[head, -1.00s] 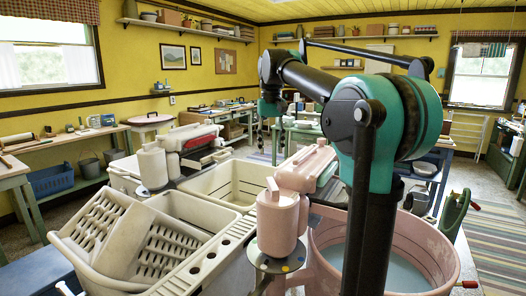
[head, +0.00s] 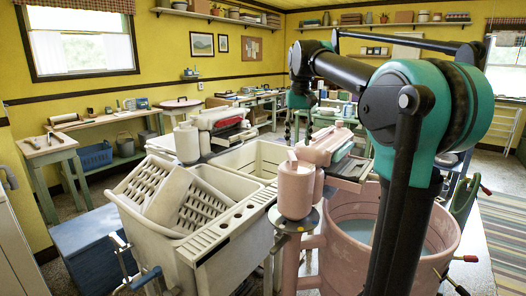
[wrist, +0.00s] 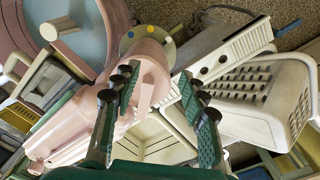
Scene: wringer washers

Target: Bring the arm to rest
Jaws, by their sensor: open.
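My teal and black arm (head: 435,110) rises at the right of the head view and bends over to the left. Its far end hangs down above the wringer washers. In the wrist view my gripper (wrist: 158,88) is open, its two green-padded fingers apart with nothing between them. Below it are the pink wringer head (wrist: 150,70) and the cream twin tub. In the head view the pink wringer (head: 295,190) stands beside the pink round tub (head: 335,255). The fingertips cannot be made out clearly in the head view.
A cream laundry basket (head: 150,190) sits on the cream tub (head: 215,255) at the front. A blue chest (head: 85,240) stands on the floor at left. Side tables (head: 48,152) line the left wall. A striped rug (head: 500,225) lies on open floor at right.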

